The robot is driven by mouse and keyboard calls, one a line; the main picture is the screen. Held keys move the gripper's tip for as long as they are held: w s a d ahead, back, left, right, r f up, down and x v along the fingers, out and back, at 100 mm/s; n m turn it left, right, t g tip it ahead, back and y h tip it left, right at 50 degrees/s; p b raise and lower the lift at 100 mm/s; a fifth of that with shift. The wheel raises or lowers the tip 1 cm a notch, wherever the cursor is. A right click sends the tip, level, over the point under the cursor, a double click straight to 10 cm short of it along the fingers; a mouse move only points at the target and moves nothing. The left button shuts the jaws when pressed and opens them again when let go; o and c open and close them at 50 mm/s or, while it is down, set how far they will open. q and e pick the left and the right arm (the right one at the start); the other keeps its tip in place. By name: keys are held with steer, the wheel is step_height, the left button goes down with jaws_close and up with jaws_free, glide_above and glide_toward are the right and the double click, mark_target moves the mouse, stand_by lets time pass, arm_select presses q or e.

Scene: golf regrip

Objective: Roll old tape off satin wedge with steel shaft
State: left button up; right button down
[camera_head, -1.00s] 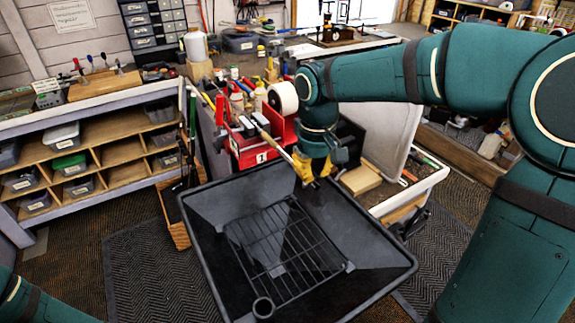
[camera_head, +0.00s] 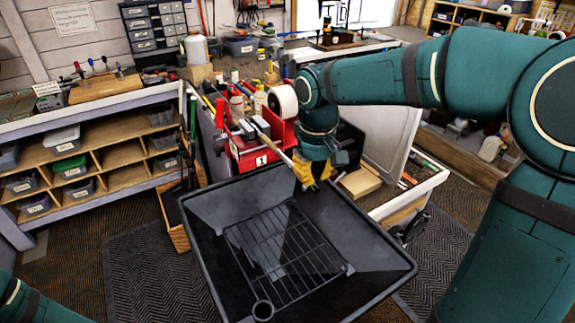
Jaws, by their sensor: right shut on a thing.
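My right gripper (camera_head: 312,174), with yellow fingers, hangs over the far rim of a black tray (camera_head: 208,262). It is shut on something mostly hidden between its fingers. A slim tan rod (camera_head: 276,146) runs from the red caddy down to the right and meets the fingers; it may be the taped end of the wedge, but I cannot tell. No wedge head or bare steel shaft can be made out. My left gripper is out of view; only a bit of my left arm shows at the bottom left.
A red caddy (camera_head: 255,158) marked 1, with a white tape roll (camera_head: 283,101), stands just behind the tray on the crowded bench. Shelves with bins (camera_head: 72,168) stand at the left.

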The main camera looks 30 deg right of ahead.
steer(key=shift+f+b, duration=0.65)
steer(key=shift+f, duration=0.35)
stand_by(0.3)
steer(key=shift+w+r+p, duration=0.1)
steer(key=shift+w+p, duration=0.2)
steer(key=shift+w, duration=0.15)
steer(key=shift+w+a+p, duration=0.1)
steer(key=shift+w+p, duration=0.35)
steer(key=shift+w, duration=1.3)
steer(key=shift+f, duration=0.2)
steer(key=shift+a, duration=0.1)
